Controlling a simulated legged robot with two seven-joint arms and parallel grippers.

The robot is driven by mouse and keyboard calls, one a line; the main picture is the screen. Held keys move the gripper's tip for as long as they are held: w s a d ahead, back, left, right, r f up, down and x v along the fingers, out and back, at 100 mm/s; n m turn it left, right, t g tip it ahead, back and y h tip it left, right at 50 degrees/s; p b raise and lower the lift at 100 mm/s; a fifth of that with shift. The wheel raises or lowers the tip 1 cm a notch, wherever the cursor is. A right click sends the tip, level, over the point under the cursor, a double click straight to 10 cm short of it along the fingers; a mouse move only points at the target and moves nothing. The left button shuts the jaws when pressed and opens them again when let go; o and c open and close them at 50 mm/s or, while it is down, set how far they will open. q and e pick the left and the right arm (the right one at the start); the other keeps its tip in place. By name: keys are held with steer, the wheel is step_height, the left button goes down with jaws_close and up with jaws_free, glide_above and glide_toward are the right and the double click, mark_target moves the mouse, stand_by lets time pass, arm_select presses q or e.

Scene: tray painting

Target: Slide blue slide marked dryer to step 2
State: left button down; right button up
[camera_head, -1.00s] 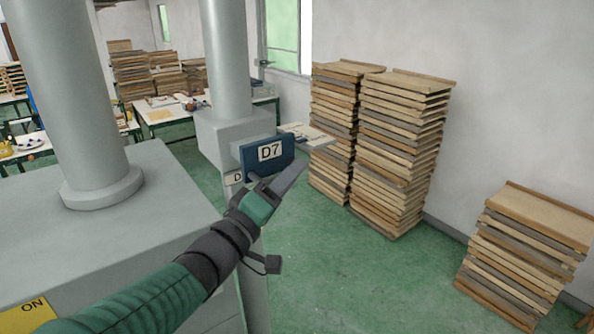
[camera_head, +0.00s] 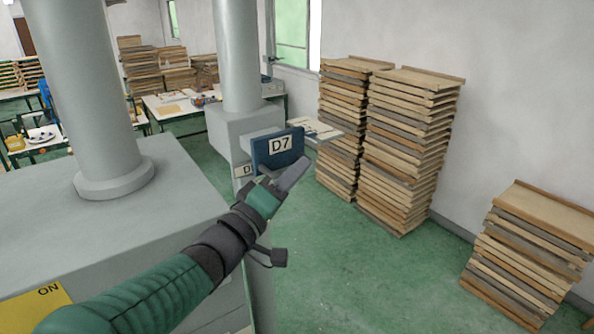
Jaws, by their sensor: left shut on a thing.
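A dark blue slide (camera_head: 263,155) with a white D7 label stands on the side of a grey machine (camera_head: 229,122). My left gripper (camera_head: 281,182) reaches in from the lower left and is shut on the lower part of the blue slide. The fingers partly cover the slide's lower edge. A second pale label, starting with D, shows just left of the slide and is partly hidden. The word dryer and step marks cannot be read. My right gripper is not in view.
A large grey cabinet (camera_head: 60,215) with a yellow ON plate (camera_head: 38,305) fills the left. Tall stacks of wooden trays (camera_head: 405,150) stand along the wall, with a lower stack (camera_head: 530,250) at the right. The green floor (camera_head: 350,275) between is clear.

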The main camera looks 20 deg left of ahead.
arm_select(q)
steer(key=shift+w+a+r, duration=0.1)
steer(key=shift+a+r, duration=0.15)
steer(key=shift+r, duration=0.1)
stand_by(0.4)
